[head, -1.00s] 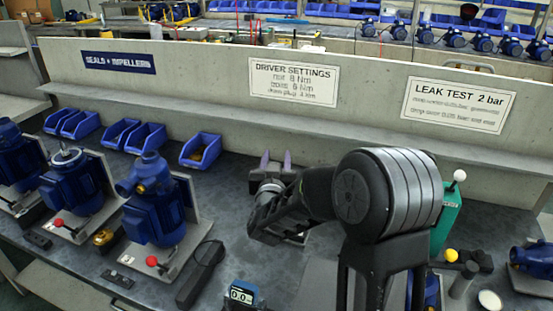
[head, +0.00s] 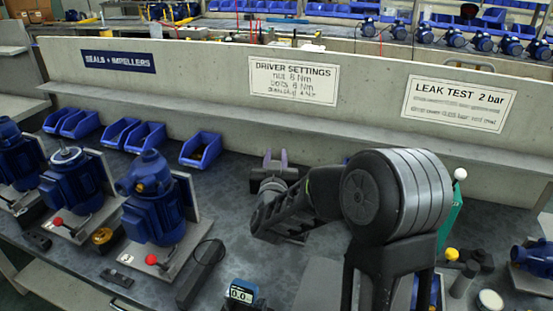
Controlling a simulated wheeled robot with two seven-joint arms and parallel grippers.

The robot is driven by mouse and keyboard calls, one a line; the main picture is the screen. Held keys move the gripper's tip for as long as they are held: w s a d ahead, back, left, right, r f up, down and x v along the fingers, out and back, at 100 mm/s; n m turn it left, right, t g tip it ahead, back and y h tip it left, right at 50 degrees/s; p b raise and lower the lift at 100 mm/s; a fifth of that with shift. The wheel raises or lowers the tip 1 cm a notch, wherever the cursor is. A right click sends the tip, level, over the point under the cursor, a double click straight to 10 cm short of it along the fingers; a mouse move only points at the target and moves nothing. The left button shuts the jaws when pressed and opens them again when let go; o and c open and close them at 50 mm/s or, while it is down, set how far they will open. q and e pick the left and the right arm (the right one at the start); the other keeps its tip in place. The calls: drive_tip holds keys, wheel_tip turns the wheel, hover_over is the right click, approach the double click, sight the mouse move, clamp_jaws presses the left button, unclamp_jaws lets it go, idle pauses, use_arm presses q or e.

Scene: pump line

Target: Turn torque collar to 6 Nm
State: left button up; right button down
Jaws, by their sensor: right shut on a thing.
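My right gripper (head: 276,160) is at the middle of the bench, with its two fingertips pointing toward the back ledge. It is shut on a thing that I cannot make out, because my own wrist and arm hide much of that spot. I cannot pick out the torque collar with certainty. A blue device with a small lit display (head: 241,292) stands at the front of the bench, and its display seems to read 0.0. My left gripper is not in view.
Blue pumps on plates stand at the left, including one pump (head: 150,205) beside a red knob (head: 151,260). A long black object (head: 190,284) lies nearby. Several blue bins (head: 201,151) line the back. A settings sign (head: 293,80) lists Nm values. A green object (head: 450,220) stands behind my arm.

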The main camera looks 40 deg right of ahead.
drive_tip(key=a+n+y+b, duration=0.1)
drive_tip(key=n+y+b, duration=0.2)
drive_tip(key=y, duration=0.4)
drive_tip(key=a+n+y+b, duration=0.1)
drive_tip(key=n+y+b, duration=0.2)
drive_tip(key=n+y, duration=0.3)
drive_tip(key=a+n+y+b, duration=0.1)
drive_tip(key=n+y+b, duration=0.2)
drive_tip(key=n+y, duration=0.2)
drive_tip(key=shift+w+a+t+y+b, duration=0.1)
drive_tip(key=shift+a+t+y+b, duration=0.1)
drive_tip(key=shift+y, duration=0.55)
drive_tip(key=shift+a+t+y+b, duration=0.1)
drive_tip(key=shift+a+t+y, duration=0.1)
drive_tip(key=shift+y, duration=0.55)
drive_tip(key=c, duration=1.2)
unclamp_jaws()
